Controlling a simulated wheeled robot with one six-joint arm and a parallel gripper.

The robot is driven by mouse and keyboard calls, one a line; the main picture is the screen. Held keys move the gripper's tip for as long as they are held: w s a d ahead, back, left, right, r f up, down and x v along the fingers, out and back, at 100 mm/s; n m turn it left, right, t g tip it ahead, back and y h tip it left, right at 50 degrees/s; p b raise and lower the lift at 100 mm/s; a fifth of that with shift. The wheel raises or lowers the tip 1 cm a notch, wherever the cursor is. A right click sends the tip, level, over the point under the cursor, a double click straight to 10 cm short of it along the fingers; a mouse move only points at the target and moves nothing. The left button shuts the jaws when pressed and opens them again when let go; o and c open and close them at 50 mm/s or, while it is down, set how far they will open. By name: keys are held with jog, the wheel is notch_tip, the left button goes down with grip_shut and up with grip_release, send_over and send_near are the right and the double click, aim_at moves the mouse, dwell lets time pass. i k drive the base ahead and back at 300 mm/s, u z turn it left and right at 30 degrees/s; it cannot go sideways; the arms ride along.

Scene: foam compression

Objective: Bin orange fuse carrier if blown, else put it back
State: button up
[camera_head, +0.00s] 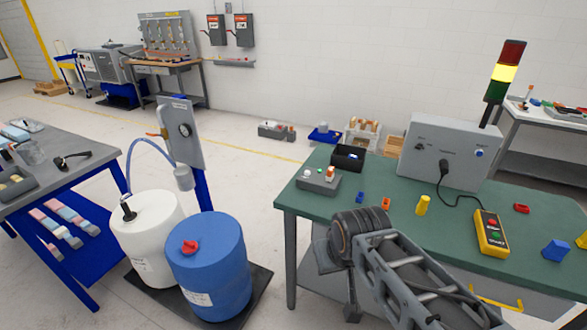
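A small orange piece (386,203) lies on the green table top, with a small blue piece (361,197) to its left. A grey block (317,184) near the table's left end carries a piece with orange and white on it (330,173) and a whitish knob. I cannot tell which orange piece is the fuse carrier, or whether a fuse is blown. A black open bin (348,158) stands behind the grey block. My arm crosses the lower right foreground; its dark end part (352,305) hangs beside the table's front edge, away from these pieces. Its fingers are not clear.
A grey control box (447,152) with a stack light lit yellow stands at the back. A yellow pendant (491,232), a yellow cylinder (423,205) and a blue block (556,250) are on the table. White and blue drums (208,270) stand left of the table.

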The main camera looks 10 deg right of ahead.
aim_at(329, 172)
jog(key=z, duration=0.1)
jog(key=i, duration=1.1)
jog(key=z, duration=0.55)
